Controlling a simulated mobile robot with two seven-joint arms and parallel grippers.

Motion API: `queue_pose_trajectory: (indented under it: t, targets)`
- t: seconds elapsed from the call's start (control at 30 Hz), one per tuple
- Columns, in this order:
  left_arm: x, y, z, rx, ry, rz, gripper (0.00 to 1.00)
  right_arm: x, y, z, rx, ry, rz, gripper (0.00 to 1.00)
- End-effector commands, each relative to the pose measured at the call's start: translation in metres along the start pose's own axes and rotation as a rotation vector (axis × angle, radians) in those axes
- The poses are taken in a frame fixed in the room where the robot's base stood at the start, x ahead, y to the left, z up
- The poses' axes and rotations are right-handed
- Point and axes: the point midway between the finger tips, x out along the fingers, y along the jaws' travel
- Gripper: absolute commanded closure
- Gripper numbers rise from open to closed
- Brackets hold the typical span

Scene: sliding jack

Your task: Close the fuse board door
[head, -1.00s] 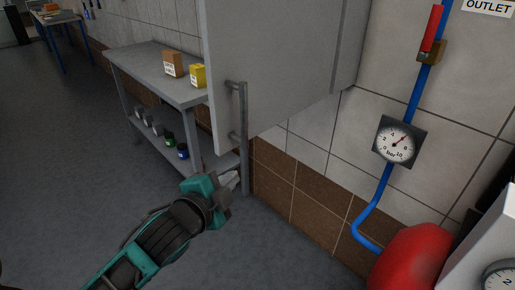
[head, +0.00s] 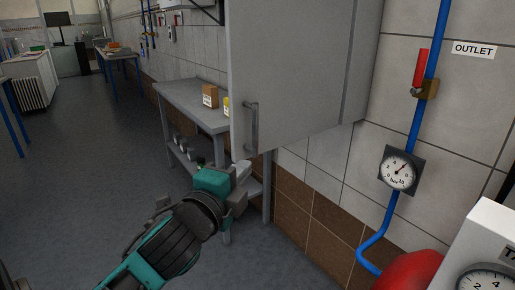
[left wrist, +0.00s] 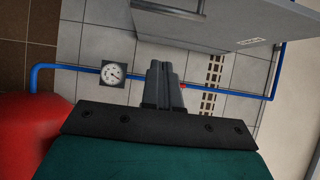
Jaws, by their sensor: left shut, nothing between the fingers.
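The fuse board door (head: 290,70) is a large grey panel standing open, out from the wall, with a vertical bar handle (head: 250,126) near its free left edge. A narrow grey cabinet side (head: 362,70) joins it to the wall. My left gripper (head: 241,172) is just below the door's lower left corner, shut and empty, apparently apart from the handle. In the left wrist view its closed fingers (left wrist: 160,85) point towards the tiled wall, with a grey panel (left wrist: 235,20) and a bar handle (left wrist: 170,10) above them. My right gripper is in no view.
A grey shelf table (head: 190,105) with a brown box (head: 210,96) stands behind the door. A blue pipe (head: 409,130) with a gauge (head: 399,171) runs down the wall at right, above a red vessel (head: 408,272). Open floor (head: 80,180) lies to the left.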

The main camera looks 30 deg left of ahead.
Motion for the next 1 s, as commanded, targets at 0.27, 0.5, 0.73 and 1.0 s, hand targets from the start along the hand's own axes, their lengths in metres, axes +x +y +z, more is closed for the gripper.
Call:
queue_pose_trajectory:
  t: [0.27,0.5,0.73,1.0]
  targets:
    - [0.011,0.001,0.001,0.008,-0.002,-0.008,1.0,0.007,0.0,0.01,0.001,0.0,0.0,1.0]
    - [0.044,-0.004,0.001,0.007,-0.004,-0.007,1.0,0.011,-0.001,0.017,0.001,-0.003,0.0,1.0]
    - [0.09,-0.003,0.001,0.005,-0.004,-0.005,1.0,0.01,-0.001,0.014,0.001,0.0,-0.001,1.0]
    - [0.121,-0.002,0.022,0.008,-0.003,-0.003,1.0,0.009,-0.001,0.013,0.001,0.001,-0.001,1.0]
